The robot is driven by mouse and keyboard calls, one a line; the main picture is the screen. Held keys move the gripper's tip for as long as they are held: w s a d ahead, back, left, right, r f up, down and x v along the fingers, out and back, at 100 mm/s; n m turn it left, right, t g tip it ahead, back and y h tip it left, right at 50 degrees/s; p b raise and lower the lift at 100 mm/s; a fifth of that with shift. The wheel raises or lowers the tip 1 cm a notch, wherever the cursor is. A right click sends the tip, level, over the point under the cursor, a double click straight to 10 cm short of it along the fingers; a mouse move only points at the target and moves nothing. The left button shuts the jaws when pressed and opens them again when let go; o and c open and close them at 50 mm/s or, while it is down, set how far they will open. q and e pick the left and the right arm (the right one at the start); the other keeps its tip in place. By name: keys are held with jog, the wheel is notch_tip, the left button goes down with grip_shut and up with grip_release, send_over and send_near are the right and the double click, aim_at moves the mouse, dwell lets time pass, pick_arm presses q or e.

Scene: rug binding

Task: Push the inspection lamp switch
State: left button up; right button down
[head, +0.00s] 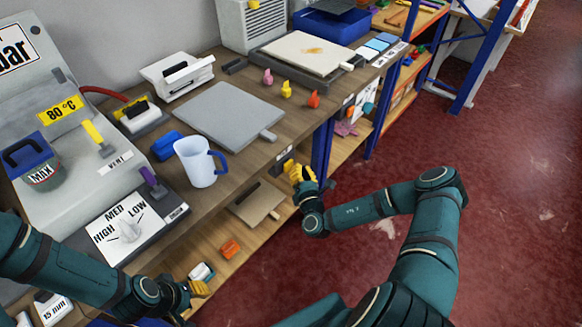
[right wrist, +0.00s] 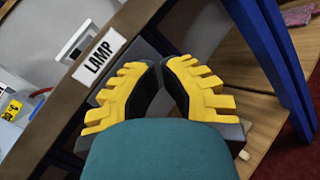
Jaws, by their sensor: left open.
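A white label reading LAMP (right wrist: 99,56) is on the wooden front edge of the bench in the right wrist view. A dark box-like part (right wrist: 146,47) sits beside the label, partly hidden behind my right fingers; I cannot make out the switch button itself. My right gripper (right wrist: 161,63) has its yellow fingertips together with nothing seen between them. In the head view it is at the bench's front edge (head: 298,174), close to the dark part there; contact cannot be told. My left gripper (head: 190,296) is open and empty at the lower left, away from the label.
The bench top holds a grey plate (head: 228,113), a white jug (head: 196,161) and a dial panel (head: 128,228). A lower shelf carries a tan board (head: 257,203) and an orange item (head: 230,248). A blue post (head: 322,150) stands right of my right gripper. Red floor lies open at right.

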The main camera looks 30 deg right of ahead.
jog(key=shift+w+a, duration=0.15)
jog(key=shift+w, duration=0.25)
dwell(0.4)
jog(key=shift+s+d+p, duration=0.2)
jog(key=shift+s+p, duration=0.2)
jog(key=shift+s, duration=0.1)
jog(key=shift+s+d+p, duration=0.15)
jog(key=shift+s+p, duration=0.25)
jog(key=shift+s, duration=0.05)
jog(key=s+p, duration=0.1)
jog(key=s+d+p, duration=0.1)
jog(key=s, duration=0.1)
jog(key=s+d+p, duration=0.1)
jog(key=s, duration=0.1)
jog(key=shift+s+d, duration=0.15)
jog(key=shift+s, duration=0.1)
dwell(0.5)
